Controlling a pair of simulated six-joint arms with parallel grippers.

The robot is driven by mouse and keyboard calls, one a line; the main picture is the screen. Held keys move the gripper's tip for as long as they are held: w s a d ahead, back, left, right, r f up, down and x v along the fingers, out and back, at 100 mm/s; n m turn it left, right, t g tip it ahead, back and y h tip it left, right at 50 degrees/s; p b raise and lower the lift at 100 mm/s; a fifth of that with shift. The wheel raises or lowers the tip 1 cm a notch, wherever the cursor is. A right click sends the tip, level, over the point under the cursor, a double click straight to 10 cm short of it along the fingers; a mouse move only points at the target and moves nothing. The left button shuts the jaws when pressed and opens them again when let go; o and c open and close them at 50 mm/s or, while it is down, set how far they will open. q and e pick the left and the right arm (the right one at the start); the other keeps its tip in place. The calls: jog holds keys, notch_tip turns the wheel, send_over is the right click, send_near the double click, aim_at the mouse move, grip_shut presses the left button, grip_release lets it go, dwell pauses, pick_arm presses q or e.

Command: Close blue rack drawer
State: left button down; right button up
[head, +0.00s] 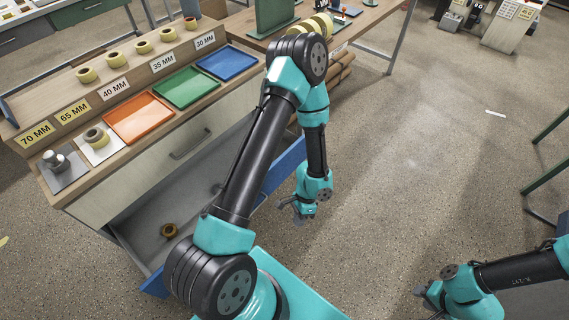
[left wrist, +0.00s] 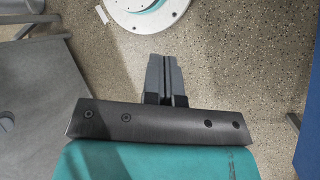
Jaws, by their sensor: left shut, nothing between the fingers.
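The blue rack drawer stands pulled out from the workbench, its blue front panel (head: 285,165) facing the open floor. Its grey inside (head: 150,212) is partly hidden behind my left arm. My left gripper (head: 299,217) is outside the drawer, just right of the front panel's far end and apart from it, pointing down. In the left wrist view its fingers (left wrist: 165,75) are shut together and empty. A blue panel (left wrist: 311,120) shows at that view's right edge. My right gripper (head: 426,300) is low at the right, far from the drawer; its fingers are too unclear to read.
A brown ring (head: 168,231) lies in the drawer. Orange (head: 139,118), green (head: 187,88) and blue (head: 228,63) trays and several tape rolls sit on the bench above. The floor (head: 400,180) between my arms is clear. A green-framed table (head: 552,175) stands at the right edge.

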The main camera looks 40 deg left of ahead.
pick_arm(q)
jog(key=w+a+m+t+y, duration=0.3)
jog(key=w+a+m+y, duration=0.1)
jog(key=w+y, duration=0.3)
jog(key=w+a+r+m+t+y, duration=0.1)
jog(key=w+a+m+t+y, duration=0.2)
jog(key=w+m+y, duration=0.3)
jog(key=w+a+m, duration=0.1)
jog(key=w, duration=0.4)
jog(key=shift+a+r+y, duration=0.15)
jog(key=shift+y, duration=0.25)
jog(key=shift+a, duration=0.1)
send_near(284, 163)
jog(key=s+a, duration=0.3)
jog(key=a, duration=0.3)
jog(key=shift+a+r, duration=0.1)
jog(key=shift+a, duration=0.1)
